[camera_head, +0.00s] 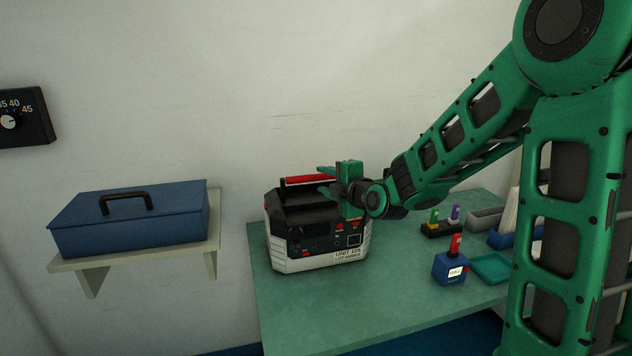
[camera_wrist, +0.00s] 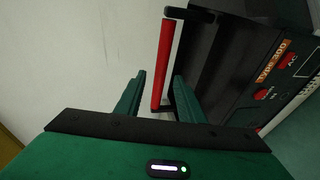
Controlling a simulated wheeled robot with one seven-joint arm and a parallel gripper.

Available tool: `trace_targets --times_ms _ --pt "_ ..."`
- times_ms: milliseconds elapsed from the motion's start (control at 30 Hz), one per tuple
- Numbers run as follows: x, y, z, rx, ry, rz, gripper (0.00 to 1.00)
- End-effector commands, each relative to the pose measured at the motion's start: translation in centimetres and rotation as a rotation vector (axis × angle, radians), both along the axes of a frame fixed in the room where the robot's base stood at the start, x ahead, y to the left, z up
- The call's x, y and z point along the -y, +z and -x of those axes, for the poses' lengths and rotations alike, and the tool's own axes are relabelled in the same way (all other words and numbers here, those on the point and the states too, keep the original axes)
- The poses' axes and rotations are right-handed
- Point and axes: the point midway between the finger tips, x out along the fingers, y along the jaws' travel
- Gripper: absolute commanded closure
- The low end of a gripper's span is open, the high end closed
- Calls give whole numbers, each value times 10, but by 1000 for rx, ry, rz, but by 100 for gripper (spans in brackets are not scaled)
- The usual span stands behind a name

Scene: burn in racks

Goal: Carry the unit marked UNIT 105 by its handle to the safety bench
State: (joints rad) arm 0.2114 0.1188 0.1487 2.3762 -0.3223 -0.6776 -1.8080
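The unit (camera_head: 300,245), a black and white box with a label that seems to read UNIT 105, stands upright on the green bench (camera_head: 330,305). Its red handle (camera_head: 308,179) runs along the top. My gripper (camera_head: 326,180) is at the right end of the handle, level with it. In the wrist view, my gripper (camera_wrist: 156,95) has its two green fingers apart, with the lower part of the red handle (camera_wrist: 163,65) between them. Gaps show on both sides of the handle.
A blue case (camera_head: 130,220) with a black handle sits on a wall shelf (camera_head: 215,225) at the left. On the bench, right of the unit, are a small blue box (camera_head: 449,269), a green tray (camera_head: 490,267) and a holder (camera_head: 440,229) with coloured pieces.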

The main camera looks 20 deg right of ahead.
Motion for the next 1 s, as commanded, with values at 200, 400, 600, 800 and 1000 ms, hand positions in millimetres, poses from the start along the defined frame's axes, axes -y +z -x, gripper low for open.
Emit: trace_targets --times_ms 200,400,600,800,1000 --pt "8 9 37 2 -3 0 65" --pt "13 13 56 0 -3 1 65" --pt "13 14 62 0 -1 -1 65" --pt "18 10 66 -32 -14 -20 65" --pt "54 -21 100 -278 -150 -191 65"
